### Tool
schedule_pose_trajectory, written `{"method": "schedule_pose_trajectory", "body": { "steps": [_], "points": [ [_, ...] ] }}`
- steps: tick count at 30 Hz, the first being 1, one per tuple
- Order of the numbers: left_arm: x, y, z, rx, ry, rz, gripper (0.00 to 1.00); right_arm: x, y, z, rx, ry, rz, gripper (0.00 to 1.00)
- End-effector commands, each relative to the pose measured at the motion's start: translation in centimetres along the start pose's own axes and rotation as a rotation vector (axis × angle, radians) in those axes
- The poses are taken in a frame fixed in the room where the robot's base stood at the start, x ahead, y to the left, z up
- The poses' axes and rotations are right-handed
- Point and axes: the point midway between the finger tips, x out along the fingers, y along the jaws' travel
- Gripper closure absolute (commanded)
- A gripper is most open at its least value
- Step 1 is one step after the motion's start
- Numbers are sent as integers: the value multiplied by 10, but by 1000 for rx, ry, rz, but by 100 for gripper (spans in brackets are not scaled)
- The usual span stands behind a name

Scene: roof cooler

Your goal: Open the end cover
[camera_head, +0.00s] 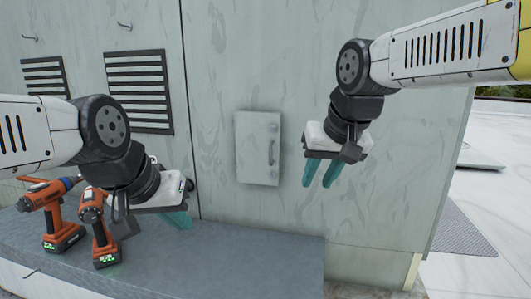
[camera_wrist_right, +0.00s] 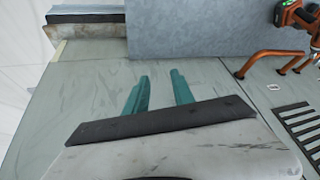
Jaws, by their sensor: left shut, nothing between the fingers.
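The end cover (camera_head: 253,148) is a small pale grey panel with a vertical handle (camera_head: 271,152) near its right edge. It lies flat against the grey-green wall in the head view and looks closed. My right gripper (camera_head: 322,184) is open and empty, a little to the right of the cover. Its two teal fingers also show apart in the right wrist view (camera_wrist_right: 160,90), where I cannot see the cover. My left gripper (camera_head: 181,219) is shut and empty, to the lower left of the cover, above the grey ledge.
Two orange drills (camera_head: 47,208) stand at the left on the blue-grey ledge (camera_head: 240,255), close to my left gripper. Dark slatted vents (camera_head: 138,90) are on the wall at the upper left. The wall around the cover is clear. The wall's edge and open roof are at the right.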

Motion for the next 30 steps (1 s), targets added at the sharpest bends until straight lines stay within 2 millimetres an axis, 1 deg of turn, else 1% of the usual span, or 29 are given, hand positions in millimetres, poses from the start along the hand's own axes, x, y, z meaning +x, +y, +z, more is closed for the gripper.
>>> {"method": "schedule_pose_trajectory", "body": {
  "steps": [1, 2, 3, 6, 9, 12, 15, 17, 20, 30],
  "points": [
    [0, 0, 0, 0, 0, 0, 100, 2, -11, -27, -5, -22, 16, 70],
    [0, 0, 0, 0, 0, 0, 100, 3, -16, -41, -2, -31, 28, 70],
    [0, 0, 0, 0, 0, 0, 100, 5, -23, -59, 3, -42, 44, 70],
    [0, 0, 0, 0, 0, 0, 100, 11, -43, -99, 20, -62, 82, 70],
    [0, 0, 0, 0, 0, 0, 100, 20, -62, -130, 40, -73, 112, 70],
    [0, 0, 0, 0, 0, 0, 100, 27, -76, -150, 58, -77, 134, 70],
    [0, 0, 0, 0, 0, 0, 100, 31, -84, -160, 70, -78, 146, 70],
    [0, 0, 0, 0, 0, 0, 100, 34, -86, -163, 74, -78, 149, 70],
    [0, 0, 0, 0, 0, 0, 100, 42, -84, -163, 76, -80, 153, 70],
    [0, 0, 0, 0, 0, 0, 100, 94, -76, -158, 75, -80, 151, 70]
  ]
}}
